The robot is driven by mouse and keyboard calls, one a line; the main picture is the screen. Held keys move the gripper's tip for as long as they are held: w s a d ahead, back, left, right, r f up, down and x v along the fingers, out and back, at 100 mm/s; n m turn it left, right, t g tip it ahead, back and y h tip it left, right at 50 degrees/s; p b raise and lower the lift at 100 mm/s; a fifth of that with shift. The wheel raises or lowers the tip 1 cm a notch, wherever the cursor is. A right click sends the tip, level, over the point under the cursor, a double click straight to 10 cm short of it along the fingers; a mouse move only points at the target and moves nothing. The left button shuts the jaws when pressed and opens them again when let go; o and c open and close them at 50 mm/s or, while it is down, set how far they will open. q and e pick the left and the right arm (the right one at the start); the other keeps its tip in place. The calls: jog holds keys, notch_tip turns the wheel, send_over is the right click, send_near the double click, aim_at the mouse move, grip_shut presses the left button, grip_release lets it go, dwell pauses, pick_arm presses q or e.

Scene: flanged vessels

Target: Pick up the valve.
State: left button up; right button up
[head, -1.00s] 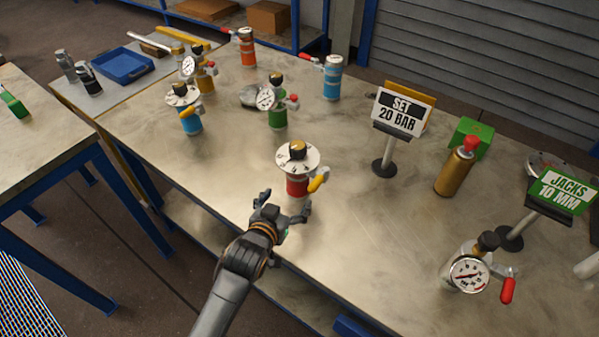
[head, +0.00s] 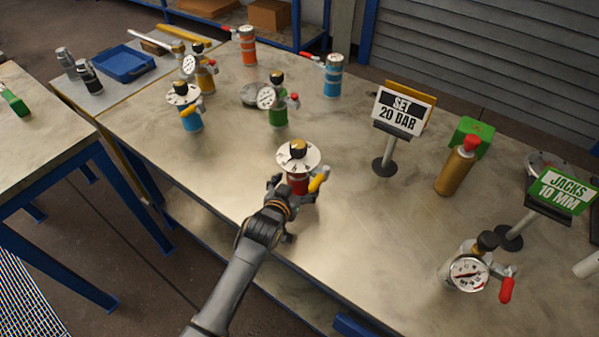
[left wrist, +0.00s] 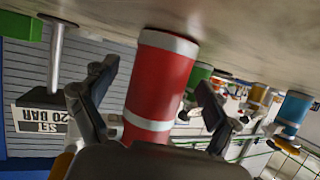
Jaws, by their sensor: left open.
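The nearest valve-like vessel (head: 298,186) has a red body, a white round dial plate on top with a black and brass knob, and a yellow lever at its right. It stands upright on the metal table. My left gripper (head: 294,197) is at its red body, on the near side. In the left wrist view the picture is upside down, and the red body (left wrist: 160,85) stands between the two open fingers of my left gripper (left wrist: 150,100). Gaps show beside both fingers. The top of the vessel is hidden there behind the gripper's palm. My right gripper is not in view.
A blue vessel (head: 189,117) and a green vessel with gauge (head: 278,112) stand behind. A "SET 20 BAR" sign (head: 400,112) stands to the right. A gauge vessel with red lever (head: 468,270) is at the front right. Bare tabletop lies between them.

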pick_arm(q)
jog(key=c, duration=1.7)
jog(key=shift+r, duration=0.15)
grip_shut()
